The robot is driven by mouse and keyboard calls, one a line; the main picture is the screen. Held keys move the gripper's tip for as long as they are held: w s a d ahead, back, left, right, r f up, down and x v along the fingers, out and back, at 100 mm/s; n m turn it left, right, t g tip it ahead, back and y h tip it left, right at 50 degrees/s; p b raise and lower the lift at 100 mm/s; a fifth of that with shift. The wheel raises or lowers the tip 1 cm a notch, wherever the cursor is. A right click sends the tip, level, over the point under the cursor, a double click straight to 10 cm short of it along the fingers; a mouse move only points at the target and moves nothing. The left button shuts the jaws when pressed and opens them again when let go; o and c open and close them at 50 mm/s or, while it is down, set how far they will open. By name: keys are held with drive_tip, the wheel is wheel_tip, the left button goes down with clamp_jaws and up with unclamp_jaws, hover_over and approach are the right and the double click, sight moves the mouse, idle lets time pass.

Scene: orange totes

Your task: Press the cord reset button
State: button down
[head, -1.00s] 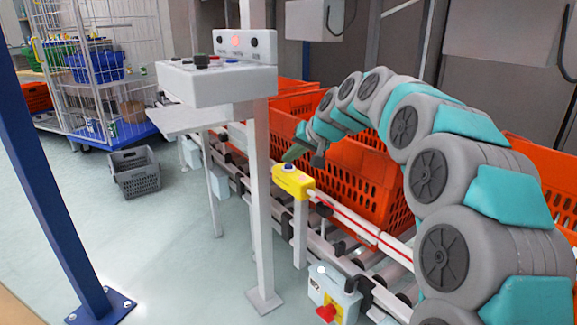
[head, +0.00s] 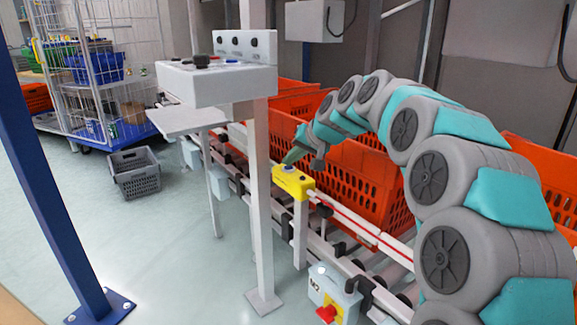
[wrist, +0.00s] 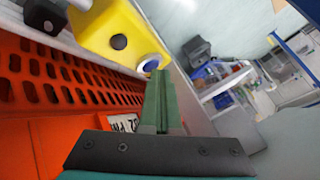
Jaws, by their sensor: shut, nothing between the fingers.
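A yellow box (head: 293,184) with a round blue-and-white button (head: 289,169) on top stands on a grey post beside the conveyor. I take it as the cord reset box. A red cord runs right from it along the rail. In the wrist view the yellow box (wrist: 112,32) is at the upper left, with the blue-ringed button (wrist: 150,65) at its lower right edge. My gripper (head: 289,157) has green fingers, shut and empty, just above the button. In the wrist view its fingertips (wrist: 160,74) are right by the button; I cannot tell whether they touch.
Orange totes (head: 345,175) line the conveyor behind the box. A white control panel (head: 216,84) on a post stands left. A grey box with a red knob (head: 326,313) is below. A grey crate (head: 134,172) and wire cage trolley (head: 98,80) stand farther left; floor between is free.

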drive_tip(key=shift+r, duration=0.15)
drive_tip(key=shift+r+p, duration=0.45)
drive_tip(key=shift+r, duration=0.25)
wheel_tip(320, 180, up, 5)
drive_tip(key=p, duration=0.2)
drive_tip(key=shift+p, duration=0.35)
idle(0.4)
drive_tip(key=s+d+f+g+h, duration=0.2)
drive_tip(key=s+d+f, duration=0.4)
drive_tip(key=s, duration=1.1)
drive_tip(key=s+d+f+g+h, duration=0.2)
drive_tip(key=s+d+f, duration=0.5)
drive_tip(key=s, duration=1)
drive_tip(key=s+d+f+g+h, duration=0.2)
drive_tip(key=s+d+f+g, duration=0.2)
drive_tip(key=s, duration=1.3)
wheel_tip(320, 180, down, 4)
drive_tip(key=d, duration=0.2)
drive_tip(key=shift+d+r+h, duration=0.2)
drive_tip(key=shift+d+h, duration=0.1)
drive_tip(key=shift+d, duration=0.1)
